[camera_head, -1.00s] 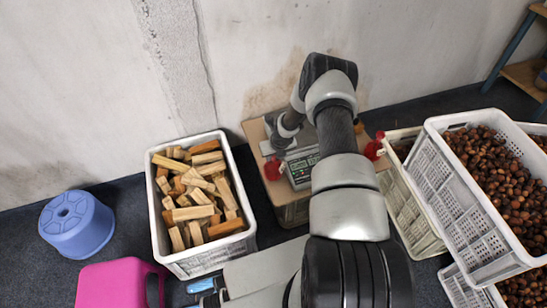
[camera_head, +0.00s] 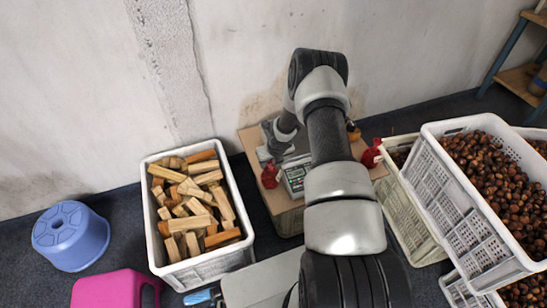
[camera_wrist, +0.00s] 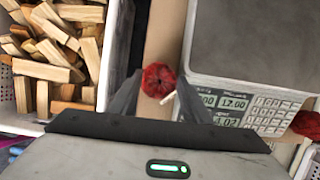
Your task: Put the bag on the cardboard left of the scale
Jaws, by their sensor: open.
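A red bag (camera_wrist: 158,80) sits on the brown cardboard (camera_wrist: 160,35), just left of the scale (camera_wrist: 250,45), in the wrist view. A pale strip shows at its lower right. The same bag (camera_head: 269,175) shows in the head view at the scale's left side. My gripper (camera_wrist: 157,95) is open, with one finger on each side of the bag in the picture; I cannot tell whether they touch it. In the head view my arm covers much of the scale (camera_head: 296,178). A second red bag (camera_head: 370,155) is to the right of the scale.
A white crate of wood pieces (camera_head: 152,235) stands left of the cardboard. White crates with chestnuts (camera_head: 455,200) stand on the right. A blue stool (camera_head: 70,237) and a pink object (camera_head: 108,289) are at the lower left. The wall is close behind.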

